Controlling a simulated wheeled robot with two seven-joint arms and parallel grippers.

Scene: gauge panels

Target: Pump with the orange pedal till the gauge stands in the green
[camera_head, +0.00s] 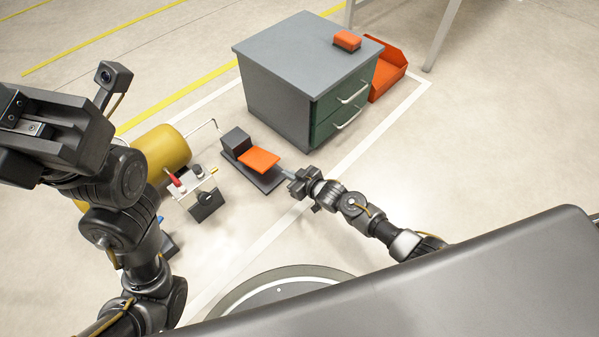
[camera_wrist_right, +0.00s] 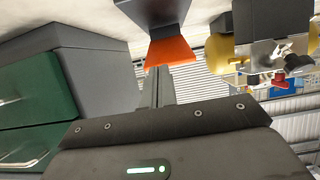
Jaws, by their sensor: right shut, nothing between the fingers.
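The orange pedal (camera_head: 260,159) sits on a dark pump base (camera_head: 266,182) with a dark block at its far end. In the right wrist view the pedal (camera_wrist_right: 170,50) shows just beyond the fingertips. My right gripper (camera_head: 285,171) is shut and empty, its fingertips close to the pedal's near right edge; I cannot tell whether they touch. It also shows in the right wrist view (camera_wrist_right: 159,82). My left gripper (camera_head: 30,125) is raised at the upper left, its jaws unclear. A pale panel (camera_head: 201,181) with a red handle stands by the yellow tank (camera_head: 162,155). No gauge reading is legible.
A grey cabinet (camera_head: 297,65) with green drawers stands behind the pump, an orange block (camera_head: 347,40) on its top. A red-orange bin (camera_head: 388,74) is beside it. A thin pipe (camera_head: 205,125) rises near the tank.

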